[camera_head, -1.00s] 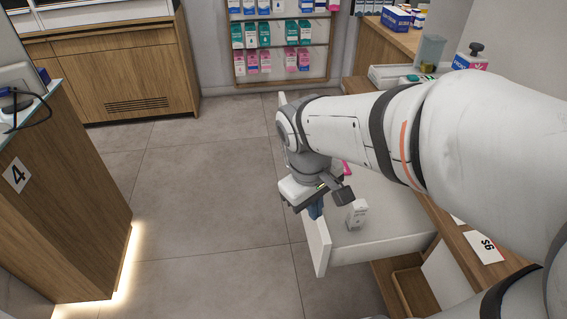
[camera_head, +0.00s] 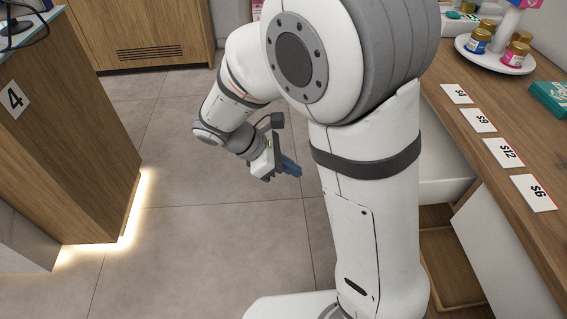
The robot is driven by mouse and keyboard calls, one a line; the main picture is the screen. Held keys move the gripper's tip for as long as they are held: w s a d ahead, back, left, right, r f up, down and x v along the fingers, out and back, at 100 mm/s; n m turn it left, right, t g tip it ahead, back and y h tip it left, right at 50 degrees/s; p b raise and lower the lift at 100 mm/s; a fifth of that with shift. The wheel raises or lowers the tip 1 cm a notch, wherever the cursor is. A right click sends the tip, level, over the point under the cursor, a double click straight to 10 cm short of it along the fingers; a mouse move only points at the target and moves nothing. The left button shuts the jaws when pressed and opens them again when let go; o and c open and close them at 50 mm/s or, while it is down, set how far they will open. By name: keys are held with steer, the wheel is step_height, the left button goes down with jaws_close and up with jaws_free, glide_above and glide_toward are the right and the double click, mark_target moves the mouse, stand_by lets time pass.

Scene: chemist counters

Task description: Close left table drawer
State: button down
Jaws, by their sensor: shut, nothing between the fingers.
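A white drawer (camera_head: 437,192) is pulled out from under the wooden counter at the right. Only part of its side and inside shows, because my arm covers its front panel and most of its interior. My gripper (camera_head: 293,167) is at the middle of the view, left of my arm's large upright link. Its blue fingers are shut and empty, pointing right and slightly down. It appears apart from the drawer, over the grey tiled floor. Any contact behind my arm is hidden.
The wooden counter top (camera_head: 475,160) carries several price cards and a round white stand (camera_head: 496,57) with small jars. A white panel (camera_head: 497,262) and open wooden compartment (camera_head: 447,268) are below. A wooden counter marked 4 (camera_head: 85,115) stands left. Tiled floor between is free.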

steer(key=d+f+b, duration=0.1)
steer(key=d+f, duration=0.2)
steer(key=d, duration=0.4)
